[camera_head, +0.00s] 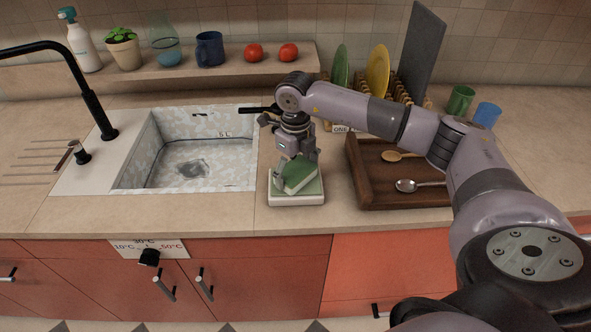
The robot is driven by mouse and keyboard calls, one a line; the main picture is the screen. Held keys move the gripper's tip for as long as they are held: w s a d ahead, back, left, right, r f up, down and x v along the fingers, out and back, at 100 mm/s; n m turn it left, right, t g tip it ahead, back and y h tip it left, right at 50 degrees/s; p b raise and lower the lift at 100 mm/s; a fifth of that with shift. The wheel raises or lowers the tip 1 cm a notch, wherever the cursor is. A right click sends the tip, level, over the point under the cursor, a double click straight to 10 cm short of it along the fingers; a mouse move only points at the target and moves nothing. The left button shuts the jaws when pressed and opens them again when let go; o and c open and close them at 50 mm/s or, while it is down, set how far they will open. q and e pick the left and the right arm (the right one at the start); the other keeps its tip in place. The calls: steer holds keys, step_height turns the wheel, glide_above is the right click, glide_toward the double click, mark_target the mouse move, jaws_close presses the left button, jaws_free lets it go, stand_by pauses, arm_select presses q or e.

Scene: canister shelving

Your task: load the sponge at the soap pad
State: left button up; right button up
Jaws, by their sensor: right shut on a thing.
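A green sponge (299,177) is between the fingers of my right gripper (296,176), which is shut on it and points down. The sponge looks slightly tilted. Directly beneath it is the soap pad (297,198), a white-edged tray with a green top on the counter, right of the sink. The gripper hides part of both, so I cannot tell for certain whether the sponge touches the pad. My left gripper is not in view.
The sink (196,150) with a black tap (92,105) is to the left. A wooden tray (373,187) with two spoons stands close on the right. Behind are a dish rack with plates (378,73) and a ledge (215,68) holding tomatoes, a mug and a plant.

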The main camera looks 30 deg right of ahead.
mark_target(296, 169)
steer(key=shift+r+p, duration=2.1)
steer(key=shift+r, duration=1.4)
